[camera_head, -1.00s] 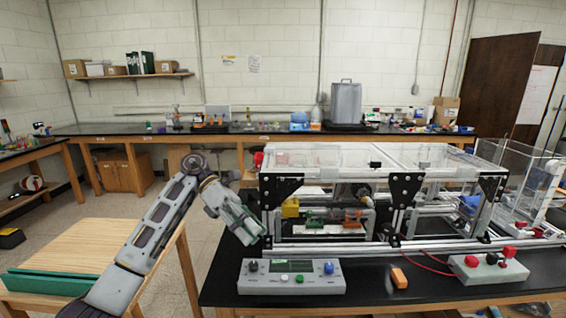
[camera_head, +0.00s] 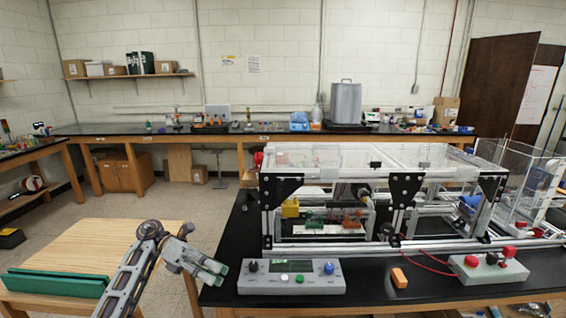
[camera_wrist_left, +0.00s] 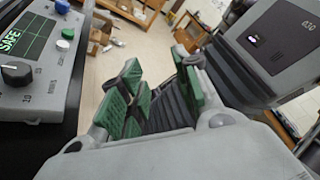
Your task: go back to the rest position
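My left gripper (camera_head: 219,274) hangs in the air in the head view, left of the grey control box (camera_head: 291,277) and near the black bench's left edge. In the left wrist view the two fingers with green pads (camera_wrist_left: 158,88) stand apart, with nothing between them. The same control box (camera_wrist_left: 38,55) fills the left side of that view, its screen reading SAFE. My right gripper is not in view.
An aluminium extrusion frame (camera_head: 408,215) stands on the black bench, with an orange block (camera_head: 399,278) and a red-buttoned box (camera_head: 489,267) in front. A wooden table (camera_head: 100,245) with a green bar (camera_head: 55,284) is at left. Floor shows between table and bench.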

